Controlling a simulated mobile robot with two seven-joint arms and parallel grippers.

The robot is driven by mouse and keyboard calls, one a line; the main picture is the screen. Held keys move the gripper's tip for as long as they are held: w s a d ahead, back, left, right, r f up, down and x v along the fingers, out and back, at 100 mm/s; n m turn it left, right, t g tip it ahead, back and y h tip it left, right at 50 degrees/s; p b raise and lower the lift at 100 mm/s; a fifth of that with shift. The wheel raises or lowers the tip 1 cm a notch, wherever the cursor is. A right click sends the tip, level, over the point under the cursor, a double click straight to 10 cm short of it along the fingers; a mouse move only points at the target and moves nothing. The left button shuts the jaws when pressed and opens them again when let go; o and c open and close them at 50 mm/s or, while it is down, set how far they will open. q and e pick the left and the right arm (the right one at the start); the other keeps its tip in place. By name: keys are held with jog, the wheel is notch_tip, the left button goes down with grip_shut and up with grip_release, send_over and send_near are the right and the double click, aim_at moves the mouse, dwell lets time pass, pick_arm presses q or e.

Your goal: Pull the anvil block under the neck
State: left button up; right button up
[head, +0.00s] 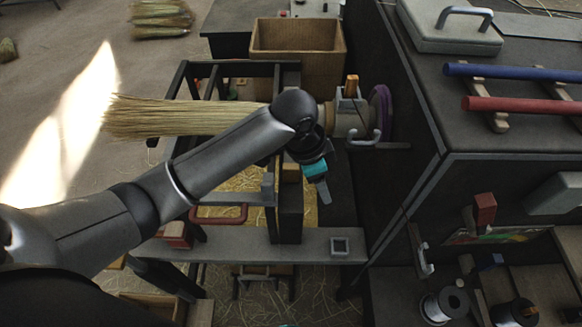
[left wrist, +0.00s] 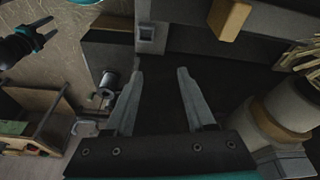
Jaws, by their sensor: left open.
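A straw broom (head: 180,117) lies level, bristles to the left. Its neck end runs behind my left wrist into a round holder (head: 352,118) at the right; the bristles also show in the left wrist view (left wrist: 305,55). A dark upright block with a wooden top (head: 291,172), which seems to be the anvil block, stands below the broom; its wooden top appears in the left wrist view (left wrist: 230,18). My left gripper (head: 325,194) points down just right of that block, its fingers apart and empty (left wrist: 157,88). My right gripper (left wrist: 42,32) is small at the wrist view's upper left.
A grey bench bar with a square socket (head: 340,246) crosses in front. A red handle (head: 220,213) is left of the block. A dark cabinet (head: 480,110) closes off the right side. A wooden bin (head: 298,40) stands behind. Spools (head: 445,305) are at the lower right.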

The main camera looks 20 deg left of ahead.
aim_at(291, 166)
pick_arm(q)
jog(key=w+a+r+m+g+y, duration=0.1)
jog(key=w+a+r+m+y, duration=0.3)
jog(key=a+r, duration=0.5)
jog(key=shift+n+h, duration=0.5)
jog(key=shift+n, duration=0.2)
jog(key=f, duration=0.4)
jog(key=f+b, duration=0.1)
jog(key=f, duration=0.4)
jog(key=w+d+f, duration=0.1)
jog(key=f, duration=0.4)
jog(key=shift+b, duration=0.3)
grip_shut()
